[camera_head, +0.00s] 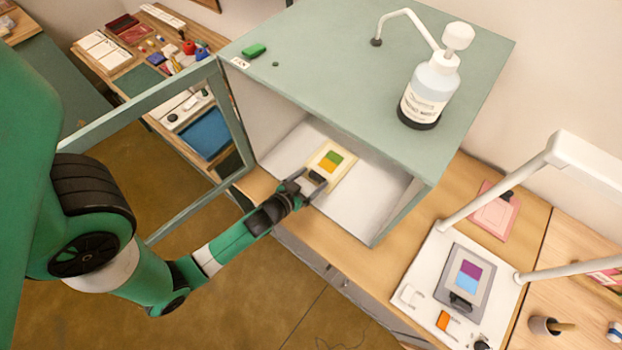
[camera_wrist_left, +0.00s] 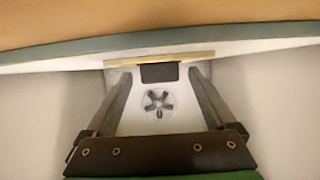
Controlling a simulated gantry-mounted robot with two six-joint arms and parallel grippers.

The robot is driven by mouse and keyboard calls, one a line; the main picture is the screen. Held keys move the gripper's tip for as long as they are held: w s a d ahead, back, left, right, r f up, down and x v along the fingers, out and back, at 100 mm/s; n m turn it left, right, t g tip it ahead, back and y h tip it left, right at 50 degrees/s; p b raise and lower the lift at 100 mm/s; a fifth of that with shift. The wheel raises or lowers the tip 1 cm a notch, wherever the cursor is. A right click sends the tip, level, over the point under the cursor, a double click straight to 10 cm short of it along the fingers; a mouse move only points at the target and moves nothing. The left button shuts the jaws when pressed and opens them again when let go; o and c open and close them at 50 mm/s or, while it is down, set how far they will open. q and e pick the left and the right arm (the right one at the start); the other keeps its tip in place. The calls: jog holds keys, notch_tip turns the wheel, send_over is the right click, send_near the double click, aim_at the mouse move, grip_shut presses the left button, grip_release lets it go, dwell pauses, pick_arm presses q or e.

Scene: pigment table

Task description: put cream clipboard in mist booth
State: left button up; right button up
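The cream clipboard (camera_head: 347,172), with a green and yellow swatch sheet and a black clip, lies on the white floor inside the teal mist booth (camera_head: 335,90). Its black clip end faces the open front. My left gripper (camera_head: 305,186) reaches in at the front edge, its fingers open on either side of the clip. In the left wrist view the black clip (camera_wrist_left: 159,72) sits between the spread fingers (camera_wrist_left: 160,85), with a gap on each side. The clipboard's far part is hidden there. My right gripper is not in view.
The booth's framed door (camera_head: 190,215) stands open to the left, close to my left arm. A spray bottle (camera_head: 430,92) stands on the booth roof. A grey clipboard (camera_head: 485,288) lies on a white lamp base at right. A pink clipboard (camera_head: 495,211) lies behind it.

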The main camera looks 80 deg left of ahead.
pick_arm(q)
jog(key=shift+r, duration=0.1)
jog(key=b+v, duration=0.1)
jog(key=v, duration=0.4)
jog(key=b+v, duration=0.1)
jog(key=v, duration=0.5)
jog(key=shift+s+d+f+b, duration=0.1)
jog(key=shift+d+f+b, duration=0.1)
jog(key=shift+b, duration=0.2)
jog(key=shift+s+r, duration=0.35)
jog(key=shift+r, duration=0.1)
